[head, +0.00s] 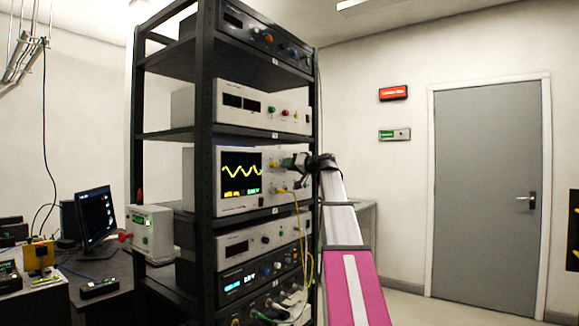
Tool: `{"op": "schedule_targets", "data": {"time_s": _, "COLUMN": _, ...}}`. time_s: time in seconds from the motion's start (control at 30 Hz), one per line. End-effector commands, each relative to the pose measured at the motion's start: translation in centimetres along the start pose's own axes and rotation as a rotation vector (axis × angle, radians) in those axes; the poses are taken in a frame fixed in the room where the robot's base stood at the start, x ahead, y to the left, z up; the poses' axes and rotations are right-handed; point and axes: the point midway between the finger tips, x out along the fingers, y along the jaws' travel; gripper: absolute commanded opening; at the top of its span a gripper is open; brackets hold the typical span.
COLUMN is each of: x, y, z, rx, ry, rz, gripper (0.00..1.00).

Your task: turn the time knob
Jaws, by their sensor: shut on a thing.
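The oscilloscope (231,205) sits on a middle shelf of the rack, its screen (241,172) lit with a yellow wave trace and small readouts. Its controls are on the right part of the front panel. My gripper (298,162) reaches in from the right and is at the upper right of this panel, shut on a knob there, which I take as the time knob. The jaws largely hide that knob, so its pointer and angle cannot be read.
The black rack (204,120) holds other instruments above and below. Yellow cables (297,210) hang from the oscilloscope's front, below my gripper. A bench with a monitor (96,216) stands at left. A grey door (487,190) is at right.

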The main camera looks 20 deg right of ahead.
Motion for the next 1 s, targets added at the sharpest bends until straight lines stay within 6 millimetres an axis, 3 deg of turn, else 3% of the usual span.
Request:
{"op": "schedule_targets", "data": {"time_s": 0.2, "x": 0.0, "y": 0.0, "z": 0.1, "rx": -0.001, "ry": -0.001, "rz": 0.001, "gripper": 0.0}}
{"op": "schedule_targets", "data": {"time_s": 0.23, "x": 0.0, "y": 0.0, "z": 0.1, "rx": -0.001, "ry": -0.001, "rz": 0.001, "gripper": 0.3}}
{"op": "schedule_targets", "data": {"time_s": 0.3, "x": 0.0, "y": 0.0, "z": 0.1, "rx": -0.001, "ry": -0.001, "rz": 0.0, "gripper": 0.49}}
{"op": "schedule_targets", "data": {"time_s": 0.67, "x": -0.5, "y": 0.0, "z": 0.1, "rx": -0.001, "ry": 0.0, "rz": 0.001, "gripper": 0.49}}
{"op": "schedule_targets", "data": {"time_s": 1.0, "x": -6.1, "y": 0.0, "z": 0.2, "rx": -0.001, "ry": 0.001, "rz": 0.002, "gripper": 0.49}}
